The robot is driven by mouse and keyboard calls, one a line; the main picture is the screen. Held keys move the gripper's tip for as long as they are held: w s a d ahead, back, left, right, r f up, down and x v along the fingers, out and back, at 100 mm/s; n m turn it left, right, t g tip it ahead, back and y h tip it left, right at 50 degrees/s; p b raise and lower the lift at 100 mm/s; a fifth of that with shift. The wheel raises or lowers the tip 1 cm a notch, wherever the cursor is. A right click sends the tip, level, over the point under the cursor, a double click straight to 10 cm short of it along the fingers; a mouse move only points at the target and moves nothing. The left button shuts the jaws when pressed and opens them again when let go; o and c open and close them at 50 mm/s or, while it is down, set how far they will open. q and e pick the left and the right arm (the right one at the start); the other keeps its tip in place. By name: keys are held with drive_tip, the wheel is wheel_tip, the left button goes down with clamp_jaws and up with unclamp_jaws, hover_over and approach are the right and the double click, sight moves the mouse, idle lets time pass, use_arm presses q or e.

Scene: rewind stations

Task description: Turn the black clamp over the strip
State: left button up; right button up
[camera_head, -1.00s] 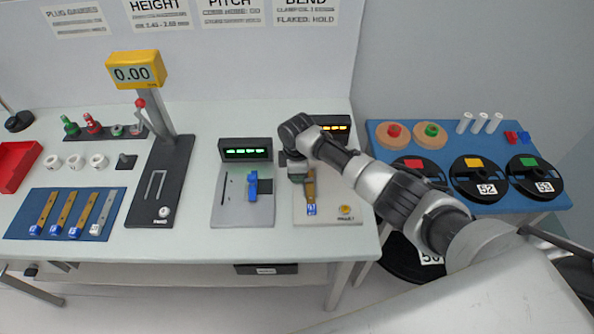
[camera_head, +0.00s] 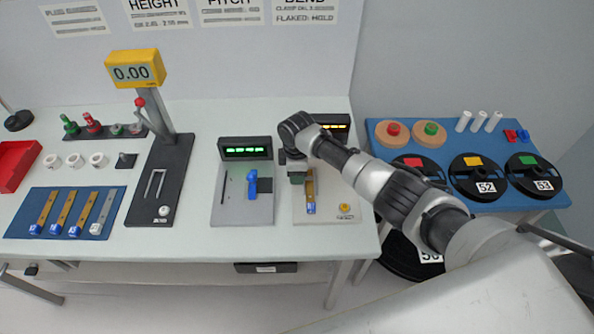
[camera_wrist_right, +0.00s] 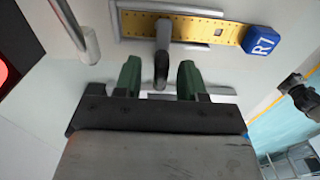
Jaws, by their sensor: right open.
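The brass strip (camera_head: 311,188) with a blue end tag lies on the pale bend station plate (camera_head: 330,214). In the right wrist view the strip (camera_wrist_right: 190,28) is perforated and its tag reads R7. The black clamp (camera_wrist_right: 161,68) reaches from over the strip to between my right fingers. My right gripper (camera_wrist_right: 160,78) is open, with one green finger on each side of the clamp; contact cannot be told. In the head view my right gripper (camera_head: 297,175) is just left of the strip and hides the clamp. My left gripper is out of view.
A neighbouring plate (camera_head: 230,208) with a blue part (camera_head: 252,185) stands to the left. A lit display (camera_head: 333,127) is behind the right arm. A grey post (camera_wrist_right: 80,30) stands near the gripper in the wrist view. Black reels (camera_head: 478,177) lie on the blue table.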

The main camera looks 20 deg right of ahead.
wheel_tip(320, 180, up, 11)
drive_tip(key=shift+b, duration=0.45)
drive_tip(key=shift+f, duration=0.1)
